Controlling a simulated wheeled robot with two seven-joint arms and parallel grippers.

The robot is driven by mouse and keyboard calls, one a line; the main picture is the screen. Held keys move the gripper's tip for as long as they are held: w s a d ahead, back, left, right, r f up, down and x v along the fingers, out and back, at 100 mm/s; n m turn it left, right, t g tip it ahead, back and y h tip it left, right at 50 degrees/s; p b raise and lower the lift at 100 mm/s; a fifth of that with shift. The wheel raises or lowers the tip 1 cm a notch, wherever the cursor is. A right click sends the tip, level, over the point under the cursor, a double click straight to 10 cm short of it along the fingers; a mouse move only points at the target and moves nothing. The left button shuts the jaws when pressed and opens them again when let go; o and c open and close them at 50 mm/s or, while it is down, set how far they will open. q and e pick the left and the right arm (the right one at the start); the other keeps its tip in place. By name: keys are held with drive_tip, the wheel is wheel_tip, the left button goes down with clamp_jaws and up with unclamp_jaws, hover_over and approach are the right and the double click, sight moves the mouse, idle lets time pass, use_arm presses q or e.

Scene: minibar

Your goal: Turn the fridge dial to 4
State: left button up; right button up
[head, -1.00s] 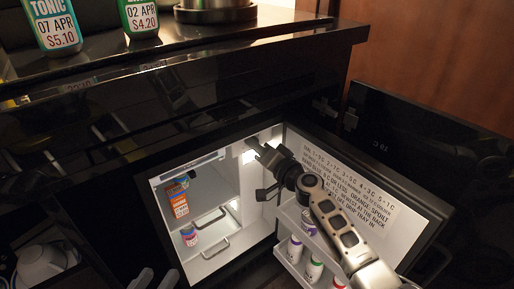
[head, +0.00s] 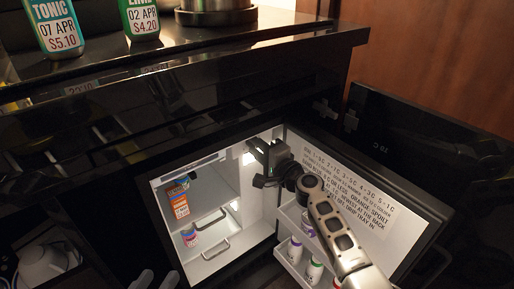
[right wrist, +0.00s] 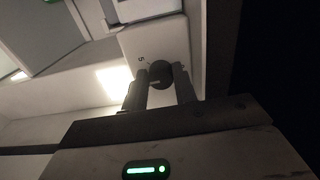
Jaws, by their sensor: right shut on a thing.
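The fridge dial (right wrist: 157,74) is a small dark round knob on a pale panel in the right wrist view. A small numeral, which looks like a 5, is printed beside it. My right gripper (right wrist: 162,85) is shut on the dial, one finger on each side. In the head view, my right gripper (head: 258,152) is at the upper right inside the open fridge (head: 212,238), hiding the dial. The dial's setting cannot be read. My left gripper (head: 155,279) shows only as two grey fingertips, apart and empty, at the bottom edge.
The open fridge door (head: 400,208) is on the right, with a printed notice (head: 350,185) and a shelf of several bottles (head: 295,248). An orange carton (head: 179,203) stands inside. Bottles (head: 56,28) stand on the black counter (head: 230,50) above.

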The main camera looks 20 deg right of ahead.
use_arm(q)
drive_tip(key=shift+f, duration=0.2)
idle(0.3)
use_arm(e)
drive_tip(key=o, duration=1)
use_arm(q)
drive_tip(key=shift+r, duration=0.1)
use_arm(e)
drive_tip(key=shift+s, duration=0.15)
use_arm(q)
drive_tip(key=shift+s+a+f+p, duration=0.15)
drive_tip(key=shift+a+f+p, duration=0.05)
drive_tip(key=shift+p, duration=0.4)
use_arm(e)
drive_tip(key=v, duration=1.5)
drive_tip(key=shift+s+d, duration=0.2)
drive_tip(key=shift+s, duration=0.15)
use_arm(q)
drive_tip(key=shift+r, duration=0.1)
